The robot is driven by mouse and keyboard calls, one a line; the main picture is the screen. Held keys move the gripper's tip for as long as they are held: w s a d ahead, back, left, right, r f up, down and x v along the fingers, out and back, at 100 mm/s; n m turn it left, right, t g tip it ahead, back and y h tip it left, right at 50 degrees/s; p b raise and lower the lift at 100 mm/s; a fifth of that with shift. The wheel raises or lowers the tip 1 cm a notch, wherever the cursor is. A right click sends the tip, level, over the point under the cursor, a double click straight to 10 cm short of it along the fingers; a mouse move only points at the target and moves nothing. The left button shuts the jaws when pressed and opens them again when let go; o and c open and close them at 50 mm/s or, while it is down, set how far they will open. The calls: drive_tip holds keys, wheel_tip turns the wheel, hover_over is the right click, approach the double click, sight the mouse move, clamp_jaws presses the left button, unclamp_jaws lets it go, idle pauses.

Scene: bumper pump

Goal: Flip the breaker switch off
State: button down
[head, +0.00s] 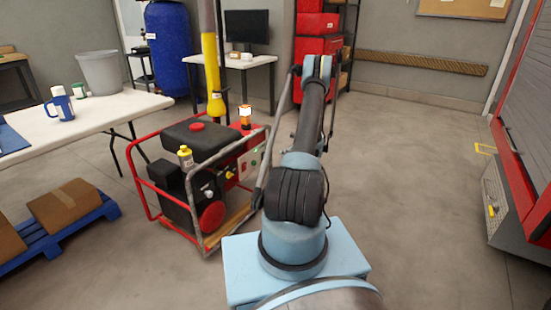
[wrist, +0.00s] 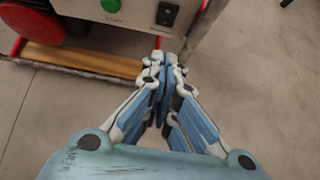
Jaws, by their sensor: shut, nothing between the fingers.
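A black switch (wrist: 167,13) sits on the pale panel of the generator (head: 205,180), at the top of the wrist view. Its position, on or off, is too small to tell. A green round button (wrist: 111,5) is to its left on the same panel. My gripper (wrist: 165,62) is shut and empty, its fingertips just below the switch in the picture and seemingly apart from the panel. In the head view the panel (head: 250,160) is seen at a slant, left of my arm, and my fingertips cannot be made out.
The generator's red and grey tube frame runs close beside the panel; a grey post (wrist: 203,30) stands right of the switch. A white table (head: 90,112) and a blue pallet (head: 70,230) are to the left. The floor (head: 410,190) to the right is clear.

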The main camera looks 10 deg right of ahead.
sight(263, 157)
drive_tip(key=shift+w+a+r+x, duration=0.25)
drive_tip(key=shift+r+x, duration=0.15)
drive_tip(key=shift+x, duration=1.65)
drive_tip(key=shift+w+a+r+x, duration=0.2)
drive_tip(key=shift+r+x, duration=0.15)
drive_tip(key=shift+x, duration=1.7)
drive_tip(key=shift+w+a+r+x, duration=0.15)
drive_tip(key=shift+a+r+x, duration=0.2)
drive_tip(key=shift+x, duration=1.7)
drive_tip(key=shift+d, duration=0.15)
drive_tip(key=shift+r, duration=0.1)
drive_tip(key=shift+w+r+g, duration=0.1)
drive_tip(key=shift+w+g, duration=0.1)
drive_tip(key=shift+g, duration=0.1)
drive_tip(key=shift+w+r+h, duration=0.1)
drive_tip(key=shift+r+h, duration=0.05)
drive_tip(key=shift+h, duration=0.15)
drive_tip(key=shift+w+a+g, duration=0.1)
drive_tip(key=shift+a+g, duration=0.2)
drive_tip(key=shift+a, duration=0.15)
